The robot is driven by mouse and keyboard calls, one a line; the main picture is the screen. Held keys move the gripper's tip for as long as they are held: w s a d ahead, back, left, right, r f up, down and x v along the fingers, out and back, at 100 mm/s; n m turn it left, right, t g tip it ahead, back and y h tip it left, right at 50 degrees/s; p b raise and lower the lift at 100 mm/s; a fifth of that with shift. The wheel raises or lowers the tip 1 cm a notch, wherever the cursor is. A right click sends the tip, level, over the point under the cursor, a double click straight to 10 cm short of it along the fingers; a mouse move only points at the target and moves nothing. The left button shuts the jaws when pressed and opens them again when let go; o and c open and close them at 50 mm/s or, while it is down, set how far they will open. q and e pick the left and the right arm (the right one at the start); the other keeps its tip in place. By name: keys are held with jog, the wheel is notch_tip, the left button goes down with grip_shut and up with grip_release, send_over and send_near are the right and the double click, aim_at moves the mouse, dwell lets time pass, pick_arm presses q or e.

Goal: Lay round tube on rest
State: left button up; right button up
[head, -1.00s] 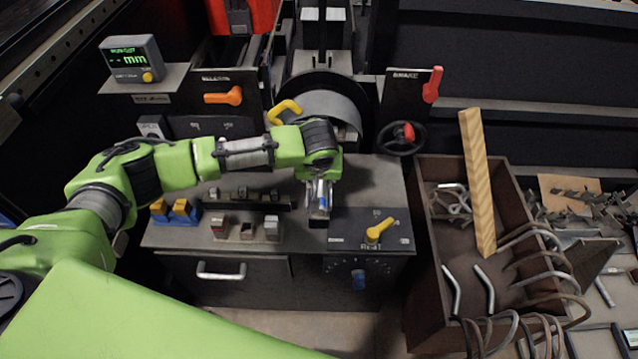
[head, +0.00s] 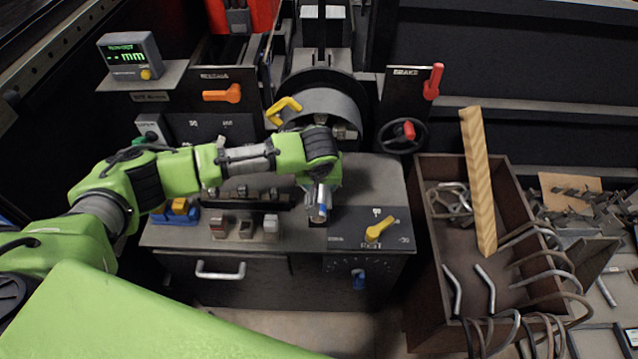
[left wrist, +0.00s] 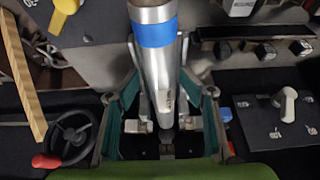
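The round tube (head: 320,203) is a shiny metal cylinder with a blue band. It hangs at the tip of my left gripper (head: 319,184), over the front of the dark machine bench. In the left wrist view the tube (left wrist: 157,65) runs between the two teal fingers of the left gripper (left wrist: 160,85), which close on its sides. Its far end is cut off by the top of that view. I cannot tell for certain which part of the bench is the rest. My right gripper is not in view.
A yellow lever (head: 380,229) stands on a dark panel just right of the tube. Small blocks (head: 245,229) sit to the left. A handwheel (head: 402,135) is behind right. A brown crate (head: 422,245) with bent tubes and a wooden bar (head: 478,180) stands right.

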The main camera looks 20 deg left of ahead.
pick_arm(q)
jog(key=shift+s, duration=0.2)
jog(key=v, duration=1.2)
jog(key=shift+w, duration=0.1)
dwell(0.3)
